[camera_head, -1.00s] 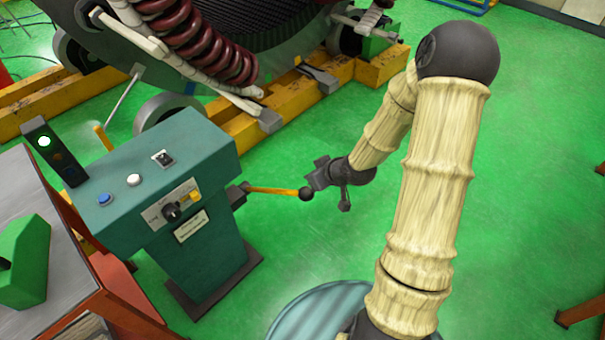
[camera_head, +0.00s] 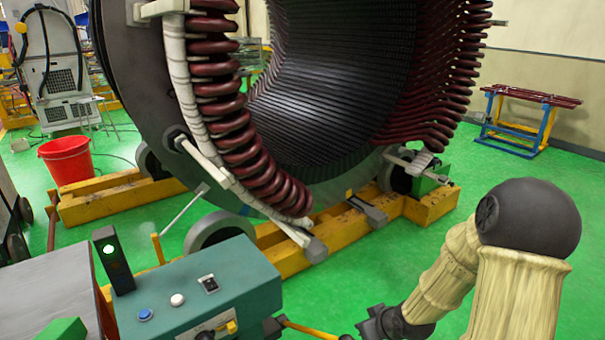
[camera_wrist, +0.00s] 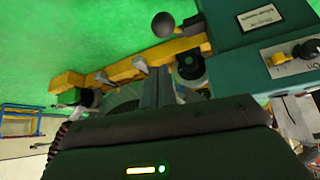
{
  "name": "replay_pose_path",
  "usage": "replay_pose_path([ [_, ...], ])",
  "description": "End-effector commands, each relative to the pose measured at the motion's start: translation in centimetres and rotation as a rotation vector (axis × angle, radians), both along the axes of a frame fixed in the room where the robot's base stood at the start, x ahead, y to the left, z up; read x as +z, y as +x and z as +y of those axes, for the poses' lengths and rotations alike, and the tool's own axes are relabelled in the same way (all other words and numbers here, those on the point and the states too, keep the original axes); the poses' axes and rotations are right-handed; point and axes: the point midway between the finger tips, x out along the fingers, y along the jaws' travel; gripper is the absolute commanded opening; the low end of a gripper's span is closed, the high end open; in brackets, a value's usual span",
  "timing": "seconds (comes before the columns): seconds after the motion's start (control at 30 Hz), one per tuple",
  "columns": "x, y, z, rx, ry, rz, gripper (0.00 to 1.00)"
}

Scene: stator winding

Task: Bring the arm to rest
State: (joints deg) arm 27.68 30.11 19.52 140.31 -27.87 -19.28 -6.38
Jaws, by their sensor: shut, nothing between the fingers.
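My arm's pale sleeved links (camera_head: 515,295) and dark elbow fill the lower right of the head view. My gripper (camera_head: 368,328) is low in that view, just right of the yellow lever (camera_head: 312,331) on the teal control console (camera_head: 235,282). In the wrist view my gripper's dark fingers (camera_wrist: 157,82) are together and hold nothing. The lever's black ball knob (camera_wrist: 163,24) shows beyond the fingertips, apart from them in the picture. The lower edge of the head view cuts off the console front and part of my gripper.
The large stator (camera_head: 335,75) with dark red coils stands behind on yellow beams (camera_head: 415,208) and rollers. A signal lamp (camera_head: 112,258) glows green beside the console. A red bucket (camera_head: 66,160) stands at left. Green floor (camera_head: 375,262) is open between console and arm.

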Motion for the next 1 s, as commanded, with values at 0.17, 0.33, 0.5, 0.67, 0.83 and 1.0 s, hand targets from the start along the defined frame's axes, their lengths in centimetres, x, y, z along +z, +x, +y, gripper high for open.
replay_pose_path([
  [0.17,7.5,-3.3,-0.4,-0.112,-0.105,0.121,0.00],
  [0.33,13.8,-7.4,0.1,-0.243,-0.130,0.225,0.00],
  [0.5,18.4,-11.3,1.3,-0.346,-0.092,0.313,0.00],
  [0.67,19.4,-12.8,2.0,-0.381,-0.066,0.352,0.00],
  [0.83,19.3,-12.8,2.0,-0.383,-0.066,0.355,0.00],
  [1.0,19.2,-12.8,2.0,-0.382,-0.067,0.354,0.00],
])
